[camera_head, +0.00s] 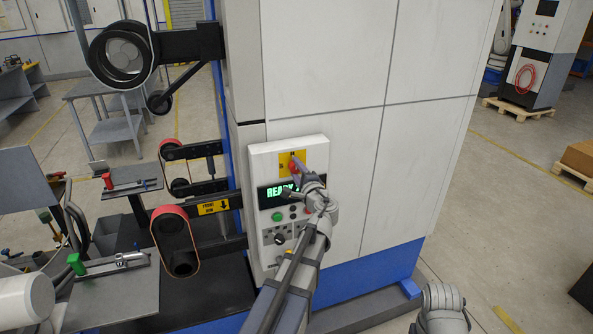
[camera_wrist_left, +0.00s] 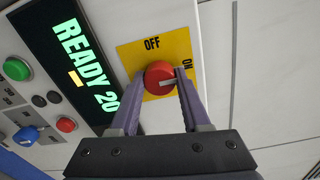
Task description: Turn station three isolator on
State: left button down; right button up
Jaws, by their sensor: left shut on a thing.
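The isolator's round red knob (camera_wrist_left: 158,75) sits on a yellow plate (camera_wrist_left: 128,55) marked OFF and ON. A pale mark on the knob points right, toward the side where ON is printed. The fingertips of my left gripper (camera_wrist_left: 160,82) are on either side of the knob, shut on it. In the head view the yellow plate (camera_head: 284,158) is at the top of the white control panel (camera_head: 258,160), and my left gripper (camera_head: 300,169) reaches it from below, partly covering the knob. My right gripper is out of view.
Below the plate is a display (camera_head: 270,193) reading READY, partly hidden by my arm. Belt rollers (camera_head: 172,228) and small shelves (camera_head: 125,290) stand to the left.

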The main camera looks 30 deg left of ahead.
pick_arm(q)
jog(key=shift+c, duration=1.8)
grip_release()
jog(key=v, duration=0.8)
jog(key=shift+f, duration=0.1)
jog(key=s+d+f+n+g+h+b, duration=0.25)
jog(key=s+d+f, duration=0.25)
jog(key=d+f, duration=0.4)
jog(key=s+d+f+n+g+h+b, duration=0.1)
jog(key=s+d+f+n+g+h, duration=0.4)
jog(key=f, duration=0.6)
jog(key=s+d+f+g+h+b, duration=0.1)
jog(key=s+d+f+g+h, duration=0.1)
jog(key=s+d, duration=0.4)
jog(key=s+d+f+m+g+h+b, duration=0.1)
jog(key=s+d+f, duration=0.4)
jog(key=d, duration=0.5)
jog(key=shift+s+d+g+h, duration=0.3)
jog(key=shift+s+g+h, duration=0.25)
jog(key=shift+h, duration=0.4)
